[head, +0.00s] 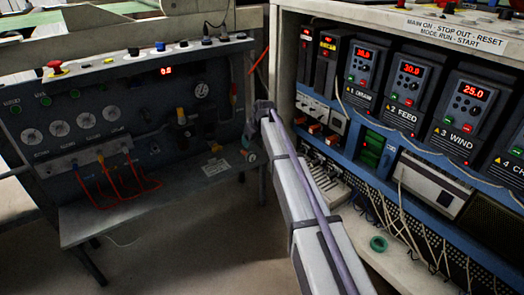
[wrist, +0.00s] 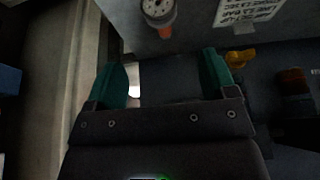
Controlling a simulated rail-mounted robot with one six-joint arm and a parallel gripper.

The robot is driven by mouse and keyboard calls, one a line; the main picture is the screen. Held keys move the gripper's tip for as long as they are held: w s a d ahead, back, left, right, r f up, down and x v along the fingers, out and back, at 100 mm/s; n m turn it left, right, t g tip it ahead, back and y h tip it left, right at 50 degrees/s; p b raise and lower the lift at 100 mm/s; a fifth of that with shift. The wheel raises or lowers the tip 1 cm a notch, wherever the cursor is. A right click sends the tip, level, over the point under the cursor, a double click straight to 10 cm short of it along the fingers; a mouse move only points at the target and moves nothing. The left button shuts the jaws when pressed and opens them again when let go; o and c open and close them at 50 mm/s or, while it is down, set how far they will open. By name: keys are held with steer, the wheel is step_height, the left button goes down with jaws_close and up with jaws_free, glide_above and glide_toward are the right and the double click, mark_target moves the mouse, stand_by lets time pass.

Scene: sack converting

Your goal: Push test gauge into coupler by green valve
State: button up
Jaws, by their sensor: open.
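My gripper (wrist: 163,68) is open, with its two teal fingers apart and nothing seen between them. In the head view my gripper (head: 250,148) is small and dark, at the right end of the grey panel bench. A small gauge (wrist: 158,10) with a white dial and an orange-red stem shows at the top of the wrist view, beyond the fingertips and apart from them. A yellow handle or fitting (wrist: 238,58) lies to the right of the right finger. I cannot make out a green valve or its coupler for sure.
The grey panel (head: 130,95) carries several dials and red hoses. A printed label (wrist: 248,10) lies right of the gauge in the wrist view. At the right stands a cabinet with drive units (head: 408,80), with loose wires below and a green ring (head: 378,244) on its ledge.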

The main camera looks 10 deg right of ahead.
mark_target(251, 153)
steer(key=b+x, duration=0.5)
steer(key=x, duration=0.1)
steer(key=shift+s, duration=0.1)
steer(key=b+x, duration=0.1)
steer(key=b, duration=0.1)
steer(key=b+x, duration=0.1)
steer(key=x, duration=0.1)
steer(key=b+x, duration=0.2)
steer(key=shift+s+d+f+b, duration=0.1)
steer(key=shift+s+f+b, duration=0.15)
steer(key=shift+f+b, duration=0.1)
steer(key=shift+r, duration=0.3)
steer(key=c, duration=1.1)
steer(key=shift+o, duration=0.2)
